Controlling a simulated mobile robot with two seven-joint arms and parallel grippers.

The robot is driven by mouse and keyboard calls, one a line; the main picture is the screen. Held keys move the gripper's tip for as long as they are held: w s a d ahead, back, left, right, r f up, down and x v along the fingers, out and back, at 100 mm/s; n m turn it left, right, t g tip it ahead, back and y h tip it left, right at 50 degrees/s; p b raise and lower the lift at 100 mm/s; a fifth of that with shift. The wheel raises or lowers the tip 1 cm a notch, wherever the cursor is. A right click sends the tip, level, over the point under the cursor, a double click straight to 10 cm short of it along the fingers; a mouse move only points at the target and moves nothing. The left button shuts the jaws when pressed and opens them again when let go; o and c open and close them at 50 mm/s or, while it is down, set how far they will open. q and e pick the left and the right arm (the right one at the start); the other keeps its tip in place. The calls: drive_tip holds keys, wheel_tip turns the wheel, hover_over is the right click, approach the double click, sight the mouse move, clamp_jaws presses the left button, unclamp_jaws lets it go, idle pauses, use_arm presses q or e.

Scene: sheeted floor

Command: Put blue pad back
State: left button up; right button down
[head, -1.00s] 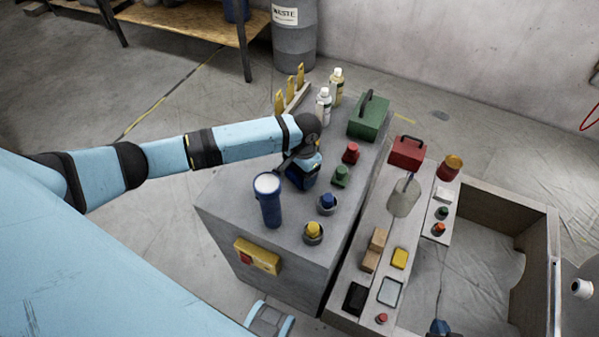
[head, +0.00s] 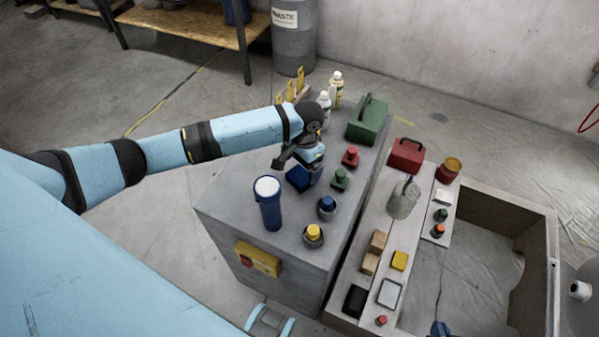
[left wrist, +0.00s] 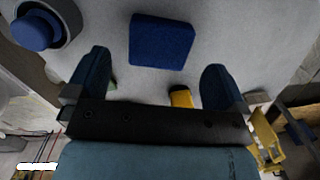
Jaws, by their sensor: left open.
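The blue pad (head: 298,178) lies on the grey cabinet top (head: 232,190), behind the blue flashlight-shaped cylinder. In the left wrist view the whole pad (left wrist: 162,40) shows as a dark blue block, slightly turned, on the grey surface. My left gripper (head: 297,163) is just above and behind the pad in the head view. In the left wrist view its fingers (left wrist: 155,62) are spread wide with nothing between them, and the pad appears apart from both. The gripper partly covers the pad's surroundings in the head view. My right gripper is not in view.
Near the pad stand the blue cylinder (head: 268,204), a blue knob (head: 327,206), a green knob (head: 340,179) and a red knob (head: 350,157). A green box (head: 367,122) and white bottles (head: 324,107) are farther back. The cabinet's left front top is clear.

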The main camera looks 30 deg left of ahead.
sight(303, 173)
use_arm(q)
wheel_tip(303, 173, up, 8)
drive_tip(key=shift+w+d+f+p, duration=0.15)
drive_tip(key=shift+w+f+p, duration=0.15)
drive_tip(key=shift+w, duration=0.1)
idle(0.3)
